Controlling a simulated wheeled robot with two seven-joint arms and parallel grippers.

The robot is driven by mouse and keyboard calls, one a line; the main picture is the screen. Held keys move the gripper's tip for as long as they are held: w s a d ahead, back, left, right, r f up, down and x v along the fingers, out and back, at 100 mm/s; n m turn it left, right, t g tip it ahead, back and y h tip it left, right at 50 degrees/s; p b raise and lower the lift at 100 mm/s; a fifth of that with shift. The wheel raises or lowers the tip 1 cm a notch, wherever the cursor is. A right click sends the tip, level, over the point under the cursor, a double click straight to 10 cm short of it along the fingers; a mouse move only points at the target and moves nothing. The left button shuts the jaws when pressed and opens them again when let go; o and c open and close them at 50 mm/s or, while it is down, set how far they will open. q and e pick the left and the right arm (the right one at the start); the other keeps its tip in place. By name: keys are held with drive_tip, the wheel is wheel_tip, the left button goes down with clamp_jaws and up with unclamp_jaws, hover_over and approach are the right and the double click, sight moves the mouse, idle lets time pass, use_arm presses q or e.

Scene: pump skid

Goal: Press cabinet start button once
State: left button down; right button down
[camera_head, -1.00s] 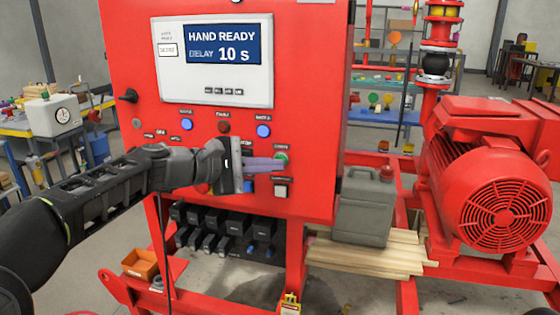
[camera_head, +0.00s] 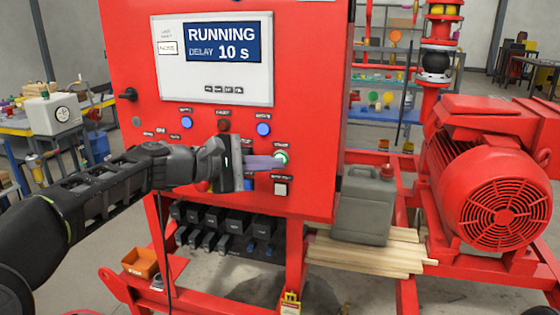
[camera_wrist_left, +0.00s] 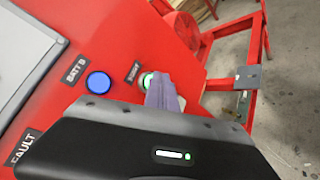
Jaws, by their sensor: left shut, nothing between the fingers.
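The red control cabinet (camera_head: 322,120) stands in front of me. Its display (camera_head: 222,42) reads "RUNNING" and "DELAY 10 s". The green start button (camera_head: 282,157) is on the lower right of the panel, under a small label, and its ring looks lit. It also shows in the left wrist view (camera_wrist_left: 147,80), partly covered by the fingers. My left gripper (camera_head: 281,162) is shut and empty. Its purple fingertips are at the button and appear to touch it, though the exact contact is hidden. My right gripper is not in view.
A red motor (camera_head: 495,190) and a grey jerrycan (camera_head: 364,207) on planks (camera_head: 375,252) stand at the right. An orange bin (camera_head: 140,262) is low at left.

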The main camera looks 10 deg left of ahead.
use_arm(q)
drive_tip(key=shift+s, duration=0.6)
drive_tip(key=shift+s+b, duration=0.1)
drive_tip(key=shift+b, duration=0.3)
drive_tip(key=s+b, duration=0.1)
drive_tip(key=s, duration=0.1)
drive_tip(key=s+b, duration=0.1)
drive_tip(key=s, duration=0.1)
drive_tip(key=shift+s+a, duration=0.2)
drive_tip(key=shift+s, duration=0.2)
